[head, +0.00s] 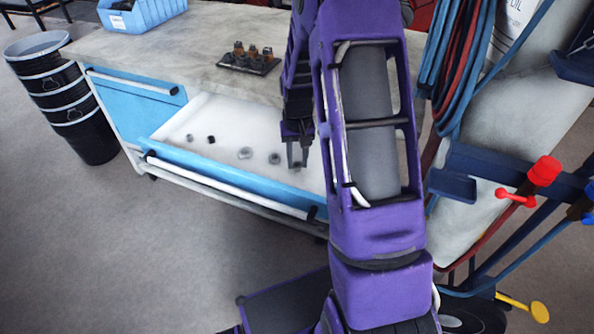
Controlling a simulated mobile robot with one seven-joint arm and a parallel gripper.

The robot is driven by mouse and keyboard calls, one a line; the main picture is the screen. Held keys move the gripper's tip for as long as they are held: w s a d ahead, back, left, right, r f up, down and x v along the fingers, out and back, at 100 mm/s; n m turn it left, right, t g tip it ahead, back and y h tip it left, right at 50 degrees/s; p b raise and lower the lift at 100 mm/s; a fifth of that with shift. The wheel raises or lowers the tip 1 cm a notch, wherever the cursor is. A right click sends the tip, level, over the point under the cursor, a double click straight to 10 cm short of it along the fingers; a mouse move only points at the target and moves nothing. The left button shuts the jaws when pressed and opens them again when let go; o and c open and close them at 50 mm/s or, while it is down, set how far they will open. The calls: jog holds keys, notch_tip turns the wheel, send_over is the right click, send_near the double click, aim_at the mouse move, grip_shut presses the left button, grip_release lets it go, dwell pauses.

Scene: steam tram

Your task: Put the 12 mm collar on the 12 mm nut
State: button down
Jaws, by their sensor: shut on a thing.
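An open drawer (225,121) with a white inside holds several small metal parts in a row. One is a small grey ring-like part (244,153), and another grey round part (274,158) lies just left of my gripper. A small dark part (211,139) and a grey one (190,137) lie further left. I cannot tell which is the 12 mm collar or the 12 mm nut. My gripper (298,164) points down into the right part of the drawer. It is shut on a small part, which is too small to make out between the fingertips.
A dark rack (232,66) with several brownish fittings stands on the grey bench top (160,50). A blue bin (140,14) is at the back left. Black buckets (80,125) stand left of the bench. Hoses (462,70) and blue rails crowd the right side.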

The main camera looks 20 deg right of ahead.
jog(key=shift+r+p, duration=1.7)
jog(key=shift+r, duration=0.75)
